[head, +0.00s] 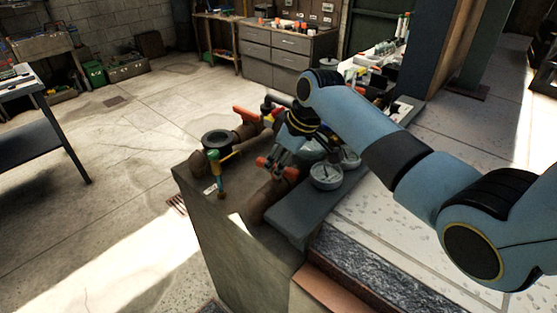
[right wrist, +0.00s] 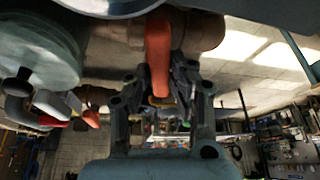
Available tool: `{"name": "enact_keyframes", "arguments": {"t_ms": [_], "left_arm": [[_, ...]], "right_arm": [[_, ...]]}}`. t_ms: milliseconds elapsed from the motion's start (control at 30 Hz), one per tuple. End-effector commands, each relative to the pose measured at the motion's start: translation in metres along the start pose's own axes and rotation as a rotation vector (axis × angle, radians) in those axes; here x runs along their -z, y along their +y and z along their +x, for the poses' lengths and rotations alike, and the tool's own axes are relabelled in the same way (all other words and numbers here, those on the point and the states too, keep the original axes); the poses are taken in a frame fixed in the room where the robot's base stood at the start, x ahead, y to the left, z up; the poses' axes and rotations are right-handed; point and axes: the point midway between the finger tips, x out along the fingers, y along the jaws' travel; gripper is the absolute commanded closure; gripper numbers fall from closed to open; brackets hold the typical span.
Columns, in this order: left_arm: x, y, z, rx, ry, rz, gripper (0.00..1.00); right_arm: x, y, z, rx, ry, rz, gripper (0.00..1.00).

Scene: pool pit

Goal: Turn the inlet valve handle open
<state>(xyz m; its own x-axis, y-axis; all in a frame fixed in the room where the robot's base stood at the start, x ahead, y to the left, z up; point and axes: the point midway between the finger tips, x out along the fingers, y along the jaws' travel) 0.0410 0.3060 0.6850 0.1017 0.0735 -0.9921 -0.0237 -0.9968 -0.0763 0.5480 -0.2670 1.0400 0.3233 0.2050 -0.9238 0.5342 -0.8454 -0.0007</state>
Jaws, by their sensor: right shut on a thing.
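An orange-red valve handle (right wrist: 158,52) stands out from a brown pipe fitting in the right wrist view. My right gripper (right wrist: 160,88) is shut on this handle, with a dark finger on each side of it. In the head view my right gripper (head: 280,158) reaches down over the pipework in the pit, and orange parts of the handle (head: 290,174) show at its fingertips. The fingers hide part of the handle. I see no label that tells which valve is the inlet. My left gripper is not in view.
A round gauge (head: 326,176) stands close to the right of my gripper. Another red handle (head: 246,115) lies farther back on the pipes. A teal-and-yellow upright part (head: 217,170) is to the left. The pit wall (head: 235,240) is in front. Open floor lies to the left.

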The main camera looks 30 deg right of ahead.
Motion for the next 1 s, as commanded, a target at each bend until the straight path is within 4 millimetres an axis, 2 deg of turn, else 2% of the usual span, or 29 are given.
{"name": "enact_keyframes", "arguments": {"t_ms": [167, 467, 1000], "left_arm": [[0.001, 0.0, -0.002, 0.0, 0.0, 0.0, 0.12], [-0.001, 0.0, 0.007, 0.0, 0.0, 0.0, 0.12], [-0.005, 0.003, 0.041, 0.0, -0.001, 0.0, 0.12]], "right_arm": [[0.001, 0.002, 0.0, 0.062, 0.0, -0.151, 1.0], [0.001, 0.003, 0.001, 0.172, 0.0, -0.415, 1.0], [0.002, 0.004, 0.003, 0.365, 0.001, -0.887, 1.0]]}}
